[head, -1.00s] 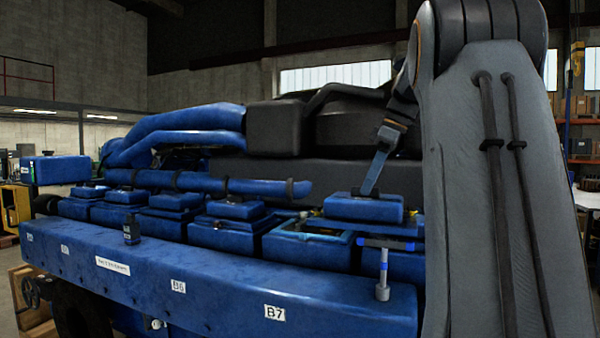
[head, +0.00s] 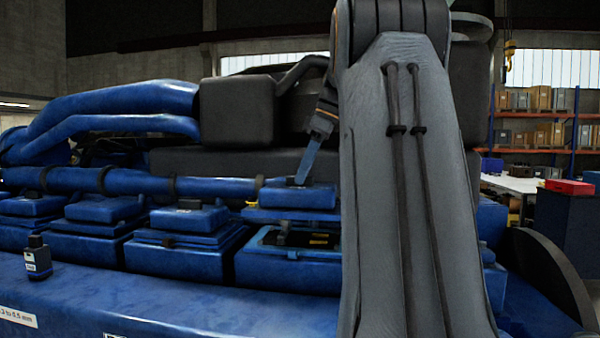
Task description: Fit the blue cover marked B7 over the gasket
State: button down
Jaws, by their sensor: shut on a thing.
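A blue cover (head: 296,197) hangs from my gripper (head: 301,181), which is shut on its top. No B7 mark is readable on it. Below it in the picture is an open blue housing (head: 290,272) with a dark opening and yellow bits inside. A lighter blue gasket rim (head: 263,241) runs round the opening; its right part is hidden behind my arm. The cover appears above and apart from the rim; its exact depth over it I cannot tell. The fingertips are small and partly merge with the cover's dark top.
Several covered housings (head: 180,250) stand in a row to the left. A small black bottle (head: 38,258) stands on the blue front ledge (head: 180,310). A blue pipe (head: 215,187) runs behind the row. A red box (head: 569,187) and shelves (head: 545,120) are far right.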

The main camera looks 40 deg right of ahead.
aim_at(308, 185)
notch_tip(308, 185, down, 4)
jog(key=b, duration=0.4)
jog(key=shift+f, duration=0.25)
jog(key=shift+f+b, duration=0.5)
jog(key=shift+f, duration=0.3)
jog(key=shift+s+p, duration=0.15)
jog(key=shift+p, duration=0.45)
jog(key=shift+f+b, duration=0.5)
jog(key=shift+f, duration=0.4)
dwell(0.8)
jog(key=c, duration=1.6)
grip_release()
jog(key=shift+c, duration=0.2)
jog(key=shift+d, duration=0.1)
jog(key=shift+b+v, duration=0.55)
jog(key=shift+v, duration=3.35)
